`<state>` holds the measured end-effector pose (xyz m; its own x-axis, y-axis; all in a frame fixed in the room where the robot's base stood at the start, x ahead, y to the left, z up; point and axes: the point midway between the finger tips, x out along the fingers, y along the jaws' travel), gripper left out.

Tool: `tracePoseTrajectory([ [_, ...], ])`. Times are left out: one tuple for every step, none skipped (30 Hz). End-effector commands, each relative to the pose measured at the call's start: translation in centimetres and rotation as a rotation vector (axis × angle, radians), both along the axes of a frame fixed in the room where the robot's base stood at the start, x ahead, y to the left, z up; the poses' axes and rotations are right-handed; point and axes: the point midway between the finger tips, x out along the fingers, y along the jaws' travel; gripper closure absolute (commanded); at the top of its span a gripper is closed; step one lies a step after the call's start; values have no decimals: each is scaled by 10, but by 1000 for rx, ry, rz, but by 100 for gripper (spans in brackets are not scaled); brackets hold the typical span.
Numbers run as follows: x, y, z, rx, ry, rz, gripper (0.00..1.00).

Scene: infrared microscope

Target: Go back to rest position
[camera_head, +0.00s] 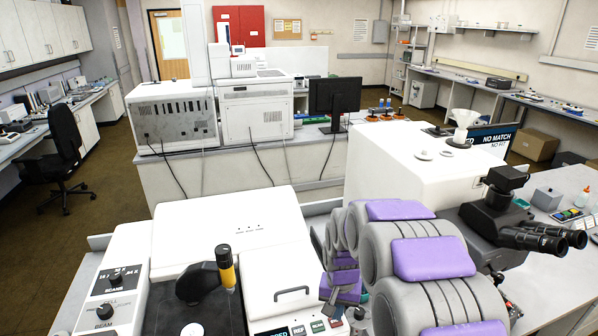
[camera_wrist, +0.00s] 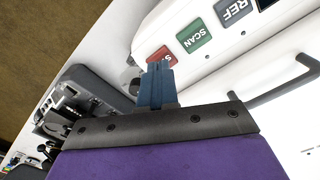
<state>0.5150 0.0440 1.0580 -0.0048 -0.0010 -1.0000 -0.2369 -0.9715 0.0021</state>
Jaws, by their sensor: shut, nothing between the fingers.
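My gripper (camera_head: 331,303) is at the front right of the white microscope instrument (camera_head: 225,222), below my grey and purple arm. In the wrist view its blue-grey fingers (camera_wrist: 158,72) are together, with nothing between them. The fingertips are close to the red button (camera_wrist: 160,57) on the instrument's panel; I cannot tell whether they touch it. The green SCAN button (camera_wrist: 195,36) and dark REF button (camera_wrist: 233,11) sit beside it. In the head view the red button (camera_head: 335,322) lies just below the fingers.
A binocular microscope head (camera_head: 500,215) and a large white housing (camera_head: 385,165) are on the right. Open brown floor (camera_head: 100,230) is at the left.

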Motion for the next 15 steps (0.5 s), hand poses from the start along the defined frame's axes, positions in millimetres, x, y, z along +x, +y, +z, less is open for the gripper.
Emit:
tracePoseTrajectory([
  [-6, -1, 7, 0, 0, 4, 100],
  [-10, -3, 11, 1, 2, 9, 100],
  [-18, -4, 18, 0, 4, 16, 100],
  [-25, -6, 25, 0, 5, 21, 100],
  [-33, -7, 32, -1, 9, 27, 100],
  [-46, -10, 39, 0, 19, 37, 100],
  [-55, -12, 46, 0, 23, 44, 100],
  [-64, -13, 53, -1, 25, 51, 100],
  [-75, -15, 60, -1, 30, 62, 100],
  [-84, -17, 66, -1, 33, 69, 100],
  [-94, -18, 71, -1, 38, 76, 100],
  [-107, -20, 77, 0, 48, 86, 100],
  [-116, -22, 82, 0, 52, 92, 100],
  [-125, -23, 87, -1, 55, 99, 100],
  [-138, -25, 92, 0, 63, 108, 100],
])
